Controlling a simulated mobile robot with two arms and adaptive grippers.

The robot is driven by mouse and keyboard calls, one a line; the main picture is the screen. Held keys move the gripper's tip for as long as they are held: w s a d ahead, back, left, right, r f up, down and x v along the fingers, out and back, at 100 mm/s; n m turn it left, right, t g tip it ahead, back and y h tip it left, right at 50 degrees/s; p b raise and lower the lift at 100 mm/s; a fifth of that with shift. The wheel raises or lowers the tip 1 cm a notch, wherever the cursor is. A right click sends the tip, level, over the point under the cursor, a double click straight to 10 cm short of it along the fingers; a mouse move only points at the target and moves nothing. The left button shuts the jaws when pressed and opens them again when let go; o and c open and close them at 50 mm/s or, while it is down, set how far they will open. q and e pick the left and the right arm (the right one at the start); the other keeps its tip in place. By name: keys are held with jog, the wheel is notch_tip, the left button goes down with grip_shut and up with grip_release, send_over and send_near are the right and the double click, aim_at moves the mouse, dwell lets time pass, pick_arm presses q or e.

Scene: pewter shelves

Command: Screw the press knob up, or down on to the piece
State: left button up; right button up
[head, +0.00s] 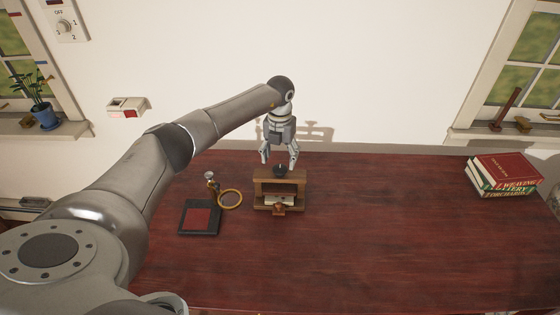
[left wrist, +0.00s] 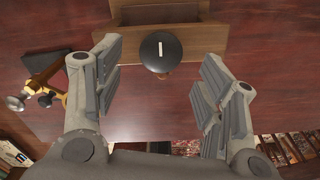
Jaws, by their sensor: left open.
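The press is a small wooden frame (head: 299,187) on the dark red table. Its round black knob (head: 280,170) sits on top, and a pale piece (head: 278,200) shows low inside the frame. My left gripper (head: 279,161) is open, pointing down just above the knob. In the left wrist view the knob (left wrist: 160,51) with a white mark lies between and beyond the two open fingers (left wrist: 161,92), apart from both. The wooden frame (left wrist: 200,40) shows behind it. My right gripper is in neither view.
Stacked books (head: 503,175) lie at the far right. The table (head: 400,230) is clear right of the press. The white wall (head: 380,80) rises close behind.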

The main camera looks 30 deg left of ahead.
aim_at(280, 168)
pick_arm(q)
jog(key=shift+f, duration=1.7)
jog(key=c, duration=1)
